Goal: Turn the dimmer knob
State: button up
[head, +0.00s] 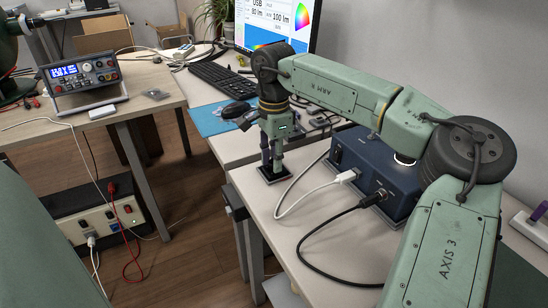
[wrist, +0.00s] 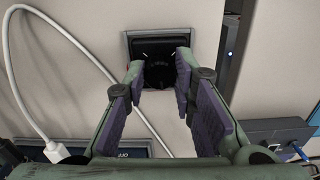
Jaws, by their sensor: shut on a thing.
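The dimmer knob (wrist: 158,73) is round and black, on a dark square plate (wrist: 132,45) in the wrist view. White marks show on the plate beyond the knob. In the head view the dark plate (head: 275,176) lies on the light bench, and the knob is hidden by my fingers. My gripper (head: 271,160) points down over the plate. In the wrist view its purple-padded fingers stand on the left and right of the knob, shut on it.
A dark blue box (head: 350,148) stands right of the plate, with a white cable (head: 310,192) and a black cable (head: 330,222) looping onto the bench nearby. A mouse (head: 236,109), keyboard (head: 222,79) and monitor (head: 276,22) are behind. A power supply (head: 84,75) stands on the left table.

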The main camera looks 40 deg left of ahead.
jog(key=shift+m, duration=0.3)
grip_shut()
jog(key=m, duration=0.2)
jog(key=shift+m+p, duration=0.3)
jog(key=shift+p, duration=0.05)
jog(key=shift+m, duration=1.8)
jog(key=o, duration=1)
grip_release()
notch_tip(320, 180, up, 12)
